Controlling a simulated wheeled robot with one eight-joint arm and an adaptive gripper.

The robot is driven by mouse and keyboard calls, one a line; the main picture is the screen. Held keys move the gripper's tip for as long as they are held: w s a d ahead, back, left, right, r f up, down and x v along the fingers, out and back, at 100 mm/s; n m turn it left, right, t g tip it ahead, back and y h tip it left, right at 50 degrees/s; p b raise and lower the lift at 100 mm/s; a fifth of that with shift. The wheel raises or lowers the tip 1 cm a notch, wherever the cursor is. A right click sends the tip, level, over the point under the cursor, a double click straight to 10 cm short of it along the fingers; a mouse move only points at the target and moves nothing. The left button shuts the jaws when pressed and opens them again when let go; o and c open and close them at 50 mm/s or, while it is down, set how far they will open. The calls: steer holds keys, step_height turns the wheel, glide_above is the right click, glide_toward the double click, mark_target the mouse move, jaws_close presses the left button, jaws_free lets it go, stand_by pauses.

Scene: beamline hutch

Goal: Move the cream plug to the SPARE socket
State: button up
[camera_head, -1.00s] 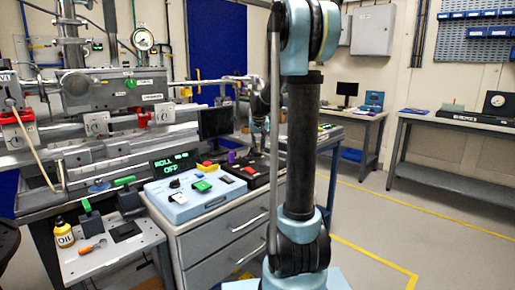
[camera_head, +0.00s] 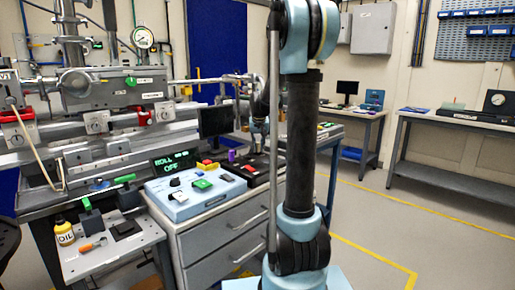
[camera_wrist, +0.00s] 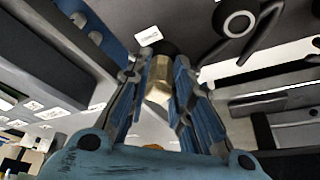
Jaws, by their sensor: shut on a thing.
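The cream plug (camera_wrist: 158,80) shows in the wrist view as a short cream-tan block between the blue-padded fingers. My gripper (camera_wrist: 160,74) is shut on it, and the plug's far end is in front of a dark surface. I cannot tell whether it is touching anything beyond the fingers. In the head view my gripper is small and partly behind my own column, above the back of the bench, and the plug cannot be made out there. The SPARE socket cannot be identified; small white labels (camera_wrist: 148,37) in the wrist view are not legible.
A pale blue control box (camera_head: 188,199) with coloured buttons stands on the drawer cabinet (camera_head: 225,235). Beside it are a black box (camera_head: 256,171), a purple item (camera_head: 231,156) and a monitor (camera_head: 215,121). An oil bottle (camera_head: 64,234) stands on the left side shelf. Floor on the right is clear.

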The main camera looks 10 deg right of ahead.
steer(key=o, duration=1)
steer(key=shift+o, duration=0.2)
steer(key=v, duration=1.1)
steer(key=s+f, duration=0.7)
steer(key=s, duration=0.6)
steer(key=s+f+n+g, duration=0.1)
steer(key=s+f, duration=0.6)
steer(key=s, duration=0.6)
steer(key=s+f+g, duration=0.1)
steer(key=s+f, duration=0.7)
steer(key=s, duration=0.5)
steer(key=shift+s, duration=0.25)
